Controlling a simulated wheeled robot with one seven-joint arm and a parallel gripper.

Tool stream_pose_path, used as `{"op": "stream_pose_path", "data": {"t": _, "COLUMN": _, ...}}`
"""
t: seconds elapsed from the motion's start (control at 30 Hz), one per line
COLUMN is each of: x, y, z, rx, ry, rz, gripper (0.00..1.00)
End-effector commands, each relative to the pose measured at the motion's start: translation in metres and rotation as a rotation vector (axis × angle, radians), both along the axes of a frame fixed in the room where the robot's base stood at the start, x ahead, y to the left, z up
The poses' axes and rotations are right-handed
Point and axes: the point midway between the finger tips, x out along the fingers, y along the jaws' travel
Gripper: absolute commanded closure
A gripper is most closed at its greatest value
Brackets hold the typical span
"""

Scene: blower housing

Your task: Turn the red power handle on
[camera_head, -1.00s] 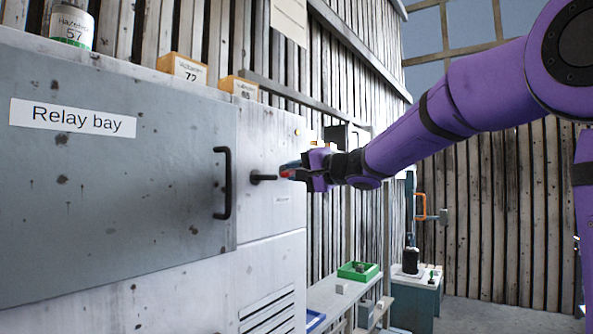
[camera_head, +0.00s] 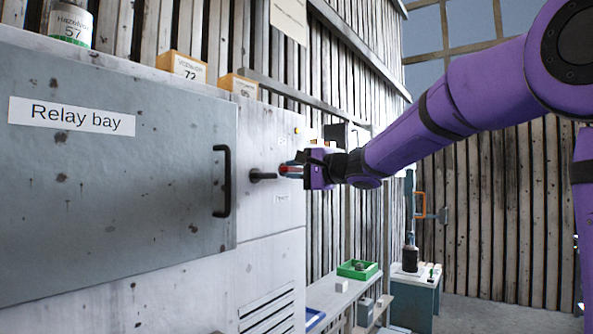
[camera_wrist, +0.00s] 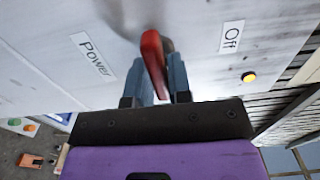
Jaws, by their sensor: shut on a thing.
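The red power handle (camera_wrist: 152,48) stands out from the pale cabinet front in the wrist view, between the "Power" label (camera_wrist: 92,56) and the "Off" label (camera_wrist: 231,36). My gripper (camera_wrist: 160,78) has one blue-grey finger on each side of the handle and is shut on it. In the head view, my gripper (camera_head: 292,169) reaches in from the right to the handle's dark shaft (camera_head: 263,176) on the cabinet. The fingers hide part of the red grip there.
A yellow lamp (camera_wrist: 249,77) sits near the "Off" label. The relay bay door (camera_head: 120,190), with its black pull handle (camera_head: 223,182), lies left of my gripper. A bench with a green tray (camera_head: 357,269) stands lower right. Boxes (camera_head: 183,67) sit on top.

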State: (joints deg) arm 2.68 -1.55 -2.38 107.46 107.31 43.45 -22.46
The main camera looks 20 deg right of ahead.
Motion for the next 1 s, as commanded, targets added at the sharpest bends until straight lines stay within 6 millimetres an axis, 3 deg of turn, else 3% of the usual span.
{"op": "stream_pose_path", "data": {"t": 0.1, "x": 0.0, "y": 0.004, "z": 0.004, "rx": 0.005, "ry": -0.007, "rz": 0.006, "gripper": 1.0}}
{"op": "stream_pose_path", "data": {"t": 0.13, "x": 0.0, "y": 0.004, "z": 0.004, "rx": 0.005, "ry": -0.007, "rz": 0.006, "gripper": 0.76}}
{"op": "stream_pose_path", "data": {"t": 0.2, "x": 0.0, "y": 0.004, "z": 0.004, "rx": 0.003, "ry": -0.006, "rz": 0.007, "gripper": 0.6}}
{"op": "stream_pose_path", "data": {"t": 0.67, "x": -0.004, "y": -0.002, "z": 0.002, "rx": 0.001, "ry": -0.003, "rz": 0.002, "gripper": 0.6}}
{"op": "stream_pose_path", "data": {"t": 1.0, "x": -0.05, "y": -0.035, "z": 0.002, "rx": 0.0, "ry": -0.004, "rz": 0.001, "gripper": 0.6}}
